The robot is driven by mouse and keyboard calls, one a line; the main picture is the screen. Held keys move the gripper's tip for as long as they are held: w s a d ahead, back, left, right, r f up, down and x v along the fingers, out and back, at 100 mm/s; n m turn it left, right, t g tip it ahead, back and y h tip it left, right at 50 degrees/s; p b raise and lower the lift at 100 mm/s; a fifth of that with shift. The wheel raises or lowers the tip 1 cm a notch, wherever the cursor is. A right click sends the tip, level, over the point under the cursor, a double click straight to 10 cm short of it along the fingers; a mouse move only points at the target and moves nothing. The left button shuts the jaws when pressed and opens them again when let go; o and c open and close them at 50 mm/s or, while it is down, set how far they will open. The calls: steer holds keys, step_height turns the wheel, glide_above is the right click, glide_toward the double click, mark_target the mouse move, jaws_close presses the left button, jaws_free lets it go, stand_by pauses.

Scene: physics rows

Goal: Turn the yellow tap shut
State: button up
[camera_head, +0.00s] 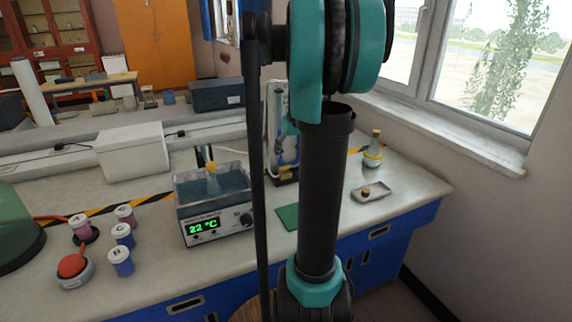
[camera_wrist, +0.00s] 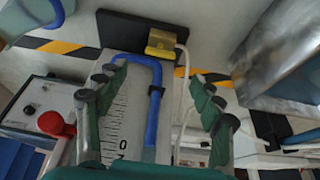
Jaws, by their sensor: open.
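The yellow tap (camera_wrist: 160,43) shows in the wrist view as a small yellow piece at the top centre, against a dark block. A blue tube (camera_wrist: 153,75) bends below it, beside a pale panel with scale marks (camera_wrist: 120,115). My gripper (camera_wrist: 155,78) is open, its green fingers on either side of the panel and tube. The tap lies beyond the fingertips, between their lines; no contact shows. In the head view the stand with blue tubing (camera_head: 284,140) is partly hidden behind my arm.
A water bath (camera_head: 213,200) reading 22 °C stands left of my arm. A flask (camera_head: 373,152) and a small tray (camera_head: 371,191) are to the right. Several lidded jars (camera_head: 122,236) stand at left. The wrist view shows a metallic box (camera_wrist: 280,60) at right and a red knob (camera_wrist: 52,123) at left.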

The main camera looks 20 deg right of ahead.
mark_target(285, 166)
steer(key=x, duration=0.8)
steer(key=shift+f, duration=0.1)
steer(key=c, duration=1.2)
steer(key=shift+o, duration=0.2)
steer(key=shift+a+m, duration=0.1)
steer(key=shift+m, duration=0.3)
steer(key=shift+w+a+m+g+h, duration=0.15)
steer(key=shift+m+h, duration=0.4)
steer(key=shift+m, duration=0.7)
steer(key=shift+s+a+m+g+h, duration=0.15)
steer(key=shift+m+h, duration=0.4)
steer(key=shift+m, duration=0.7)
steer(key=shift+w+d, duration=0.1)
steer(key=shift+d, duration=0.05)
steer(key=o, duration=1.2)
steer(key=shift+c, duration=0.2)
